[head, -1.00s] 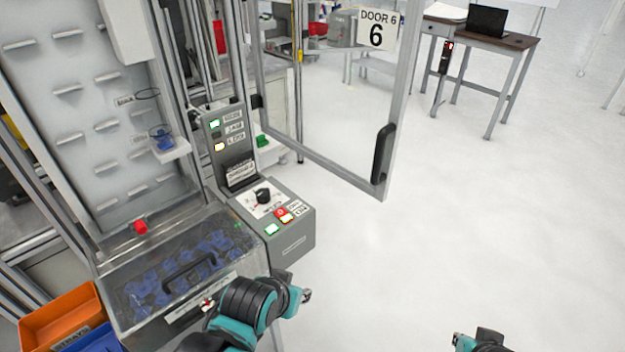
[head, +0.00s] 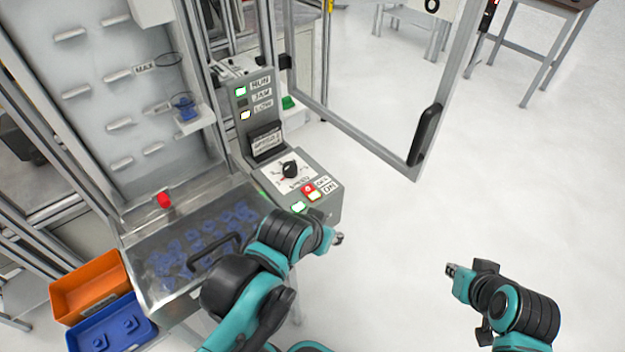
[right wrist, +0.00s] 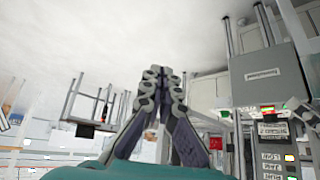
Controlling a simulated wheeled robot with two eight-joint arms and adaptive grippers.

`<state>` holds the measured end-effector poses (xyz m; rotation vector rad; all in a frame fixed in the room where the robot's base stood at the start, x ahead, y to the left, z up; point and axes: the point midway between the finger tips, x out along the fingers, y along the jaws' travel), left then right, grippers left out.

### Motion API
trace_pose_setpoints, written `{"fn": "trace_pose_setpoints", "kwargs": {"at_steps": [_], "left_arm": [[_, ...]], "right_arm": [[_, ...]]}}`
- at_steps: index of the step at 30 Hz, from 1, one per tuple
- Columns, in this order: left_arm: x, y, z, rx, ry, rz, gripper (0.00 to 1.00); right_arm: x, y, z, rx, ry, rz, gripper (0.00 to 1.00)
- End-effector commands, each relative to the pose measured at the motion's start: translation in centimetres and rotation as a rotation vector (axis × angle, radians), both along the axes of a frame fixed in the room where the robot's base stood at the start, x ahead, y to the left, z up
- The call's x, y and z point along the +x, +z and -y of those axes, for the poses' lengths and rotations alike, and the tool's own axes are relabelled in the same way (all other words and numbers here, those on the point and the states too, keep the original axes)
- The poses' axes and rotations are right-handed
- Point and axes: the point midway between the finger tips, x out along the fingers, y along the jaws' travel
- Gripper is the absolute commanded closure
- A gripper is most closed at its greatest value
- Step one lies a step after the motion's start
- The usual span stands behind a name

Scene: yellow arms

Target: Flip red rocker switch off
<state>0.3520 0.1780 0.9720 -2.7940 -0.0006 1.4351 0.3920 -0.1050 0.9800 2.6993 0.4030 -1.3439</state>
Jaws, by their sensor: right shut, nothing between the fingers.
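The red rocker switch (head: 309,189) sits on the sloped top of the grey control box (head: 322,209), beside small OFF and ON labels. Its lower part looks bright; which side is pressed is too small to tell. My left gripper (head: 338,238) is just below and right of the box in the picture, apart from the switch. Its fingers are too small to read. My right gripper (head: 451,269) is farther right over bare floor, away from the switch. In the right wrist view its fingers (right wrist: 163,75) are together and empty.
A black dial (head: 290,169) and a lit green-white button (head: 298,207) flank the switch. A clear-lidded bin (head: 160,262) with a red knob (head: 164,200) stands left. Orange (head: 90,288) and blue (head: 112,328) bins are lower left.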

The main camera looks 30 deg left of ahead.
Motion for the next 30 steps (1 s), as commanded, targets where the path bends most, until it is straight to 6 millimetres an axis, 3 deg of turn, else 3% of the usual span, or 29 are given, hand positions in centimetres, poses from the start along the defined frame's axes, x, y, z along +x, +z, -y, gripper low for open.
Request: {"fn": "trace_pose_setpoints", "kwargs": {"at_steps": [1, 6, 9, 13, 18, 30], "left_arm": [[0.0, 2.3, 0.0, 0.0, 0.0, 0.0, 0.6], [0.0, 6.3, 0.0, 0.0, 0.0, 0.0, 0.6], [0.0, 8.1, 0.0, 0.0, 0.0, 0.0, 0.6], [0.0, 9.6, 0.0, 0.0, 0.0, 0.0, 0.6], [0.0, 10.3, 0.0, 0.0, 0.0, 0.0, 0.6], [0.0, 10.1, 0.0, 0.0, 0.0, 0.0, 0.6]], "right_arm": [[1.4, 2.5, -3.1, 0.013, 0.101, 0.012, 1.0], [4.2, 6.2, -14.4, 0.067, 0.454, 0.08, 1.0], [4.5, 7.4, -20.4, 0.098, 0.627, 0.126, 1.0], [4.1, 8.2, -26.1, 0.131, 0.785, 0.177, 1.0], [3.5, 8.3, -29.5, 0.154, 0.879, 0.214, 1.0], [3.5, 8.0, -29.9, 0.155, 0.889, 0.219, 1.0]]}}
